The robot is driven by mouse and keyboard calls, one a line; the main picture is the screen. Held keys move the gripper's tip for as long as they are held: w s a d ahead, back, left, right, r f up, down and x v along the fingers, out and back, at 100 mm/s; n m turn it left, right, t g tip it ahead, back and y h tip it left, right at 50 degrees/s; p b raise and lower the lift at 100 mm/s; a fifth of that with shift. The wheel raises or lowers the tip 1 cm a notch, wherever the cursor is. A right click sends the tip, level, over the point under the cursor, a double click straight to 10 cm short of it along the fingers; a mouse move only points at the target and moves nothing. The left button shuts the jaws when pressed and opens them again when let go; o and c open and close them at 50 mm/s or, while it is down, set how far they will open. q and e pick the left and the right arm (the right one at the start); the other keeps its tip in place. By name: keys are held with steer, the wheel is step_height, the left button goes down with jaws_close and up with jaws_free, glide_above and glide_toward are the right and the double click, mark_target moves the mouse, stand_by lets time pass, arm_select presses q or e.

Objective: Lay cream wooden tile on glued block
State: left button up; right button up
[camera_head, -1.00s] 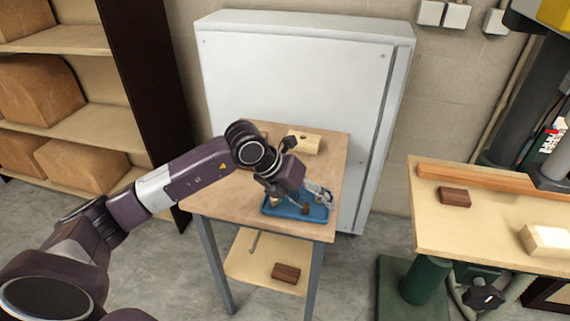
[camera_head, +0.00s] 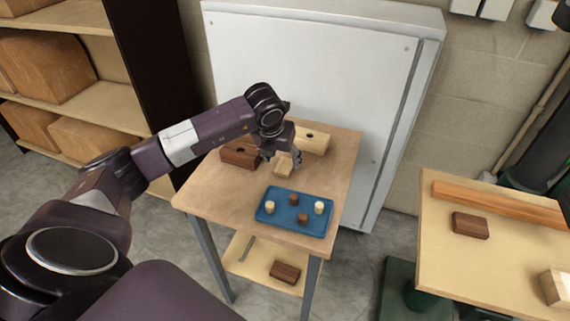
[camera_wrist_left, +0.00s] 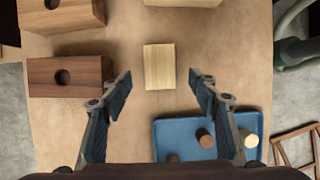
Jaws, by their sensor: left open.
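The cream wooden tile (camera_head: 283,167) lies on the small table and shows fully in the left wrist view (camera_wrist_left: 159,66). My left gripper (camera_head: 287,153) is just above it, pointing down. In the left wrist view its open fingers (camera_wrist_left: 160,88) stand on either side of the tile's near end, with nothing held. A cream block with a hole (camera_head: 313,139) stands behind the tile. A dark brown block with a hole (camera_head: 238,154) is to the left. The left wrist view shows two brown blocks, one behind the other. I cannot tell which block has glue. My right gripper is not in view.
A blue tray (camera_head: 266,214) with several cream and brown pegs sits at the table's front right. The tabletop left of it is clear. A grey cabinet (camera_head: 310,70) stands behind. A workbench (camera_head: 445,235) to the right carries a brown block.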

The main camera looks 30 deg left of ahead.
mark_target(284, 166)
arm_select(q)
steer(key=x, duration=0.2)
steer(key=shift+w+f+p, duration=0.2)
steer(key=shift+f+p, duration=0.15)
steer(key=shift+f, duration=0.05)
steer(key=shift+w+a+f, duration=0.1)
steer(key=shift+w+f, duration=0.1)
steer(key=shift+f, duration=0.35)
steer(key=c, duration=1.2)
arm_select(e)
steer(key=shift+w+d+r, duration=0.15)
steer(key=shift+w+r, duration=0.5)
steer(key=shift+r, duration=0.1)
arm_select(q)
steer(key=shift+r, duration=0.1)
steer(key=shift+c, duration=0.2)
